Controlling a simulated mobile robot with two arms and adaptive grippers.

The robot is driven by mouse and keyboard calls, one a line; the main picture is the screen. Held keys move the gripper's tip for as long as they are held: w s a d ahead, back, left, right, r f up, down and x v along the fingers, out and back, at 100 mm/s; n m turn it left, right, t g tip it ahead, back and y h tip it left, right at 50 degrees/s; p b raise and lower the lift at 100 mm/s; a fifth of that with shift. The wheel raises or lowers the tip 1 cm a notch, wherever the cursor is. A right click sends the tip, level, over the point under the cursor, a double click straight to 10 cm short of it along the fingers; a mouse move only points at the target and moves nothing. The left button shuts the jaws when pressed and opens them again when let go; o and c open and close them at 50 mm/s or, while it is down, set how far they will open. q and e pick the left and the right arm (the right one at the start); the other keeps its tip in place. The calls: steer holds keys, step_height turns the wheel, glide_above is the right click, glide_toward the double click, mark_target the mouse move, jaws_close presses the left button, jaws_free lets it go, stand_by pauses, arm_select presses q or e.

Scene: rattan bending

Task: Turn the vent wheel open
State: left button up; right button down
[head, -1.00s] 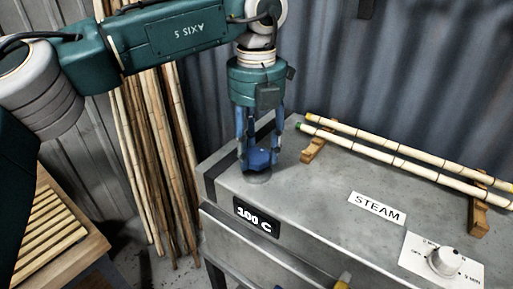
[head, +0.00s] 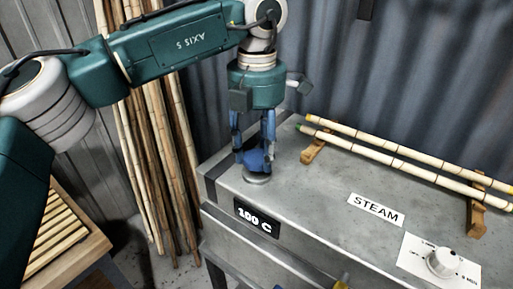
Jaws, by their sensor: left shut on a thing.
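The blue vent wheel (head: 256,161) sits on a round grey base at the left end of the steam box top (head: 310,194). My left gripper (head: 255,158) points straight down over it, with its blue fingers shut on the wheel from both sides. The fingers hide part of the wheel. My right gripper is not in view.
Two rattan poles (head: 400,152) rest on wooden cradles (head: 317,149) along the back of the box. A white dial (head: 442,262) is at the right front, near the STEAM label (head: 376,209). A slatted wooden bench (head: 48,243) stands at left, and tall poles (head: 165,165) lean behind.

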arm_select(q)
steer(key=m+p, duration=0.1)
steer(key=m, duration=0.6)
steer(key=m+p, duration=0.1)
steer(key=m, duration=0.5)
steer(key=shift+m, duration=0.4)
steer(key=m, duration=0.6)
steer(key=shift+p, duration=0.35)
steer(key=m, duration=0.5)
steer(key=shift+m+p, duration=0.3)
steer(key=shift+m, duration=0.1)
steer(key=o, duration=1.1)
steer(key=shift+r, duration=0.1)
